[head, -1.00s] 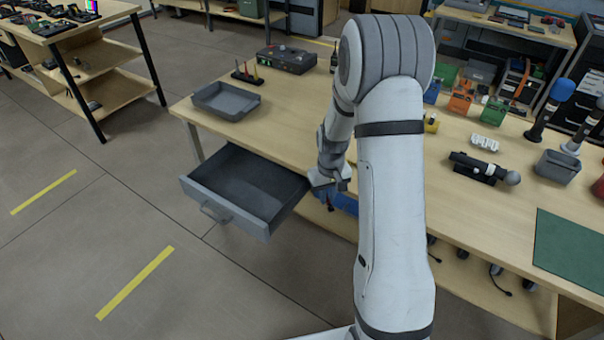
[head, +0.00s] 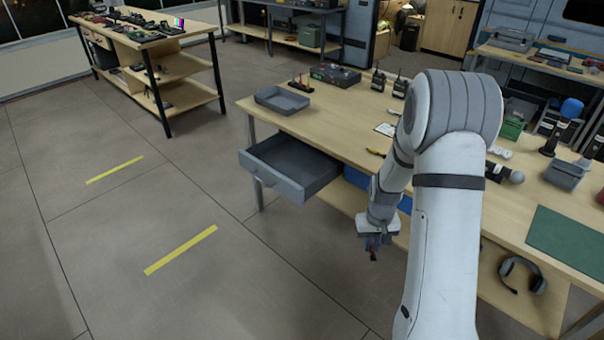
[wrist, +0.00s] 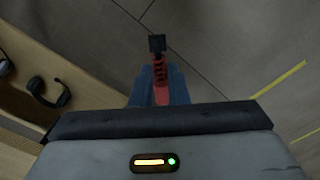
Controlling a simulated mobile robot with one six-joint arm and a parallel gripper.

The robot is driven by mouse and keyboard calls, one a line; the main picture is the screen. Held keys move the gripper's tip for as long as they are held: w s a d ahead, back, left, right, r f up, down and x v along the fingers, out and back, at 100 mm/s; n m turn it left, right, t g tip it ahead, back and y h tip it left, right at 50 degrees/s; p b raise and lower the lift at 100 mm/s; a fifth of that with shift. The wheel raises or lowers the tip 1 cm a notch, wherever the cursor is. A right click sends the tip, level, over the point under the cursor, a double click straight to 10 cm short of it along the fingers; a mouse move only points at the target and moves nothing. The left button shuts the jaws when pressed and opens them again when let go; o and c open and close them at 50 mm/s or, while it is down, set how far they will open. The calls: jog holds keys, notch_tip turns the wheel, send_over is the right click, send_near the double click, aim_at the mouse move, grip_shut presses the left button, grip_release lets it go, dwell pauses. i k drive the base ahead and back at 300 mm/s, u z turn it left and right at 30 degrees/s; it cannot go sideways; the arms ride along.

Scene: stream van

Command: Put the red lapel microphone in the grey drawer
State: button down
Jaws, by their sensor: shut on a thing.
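My gripper (head: 373,241) hangs in the air in front of the workbench, below and to the right of the open drawer in the head view. In the wrist view its blue fingers are shut on the red lapel microphone (wrist: 160,78), which has a black square end pointing away from my gripper. The microphone shows only as a small dark and red bit in the head view. The grey drawer (head: 262,175) is pulled out under the bench top at its left end. The part of its inside that I can see looks empty.
A grey tray (head: 283,101) sits on the bench top above the drawer. A headset (head: 523,274) rests on the lower shelf, and also shows in the wrist view (wrist: 48,92). The floor (head: 230,290) left of my arm is clear.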

aim_at(282, 157)
jog(key=u, duration=0.8)
jog(key=i, duration=0.45)
jog(key=z, duration=0.55)
jog(key=i, duration=1.5)
jog(key=u, duration=0.1)
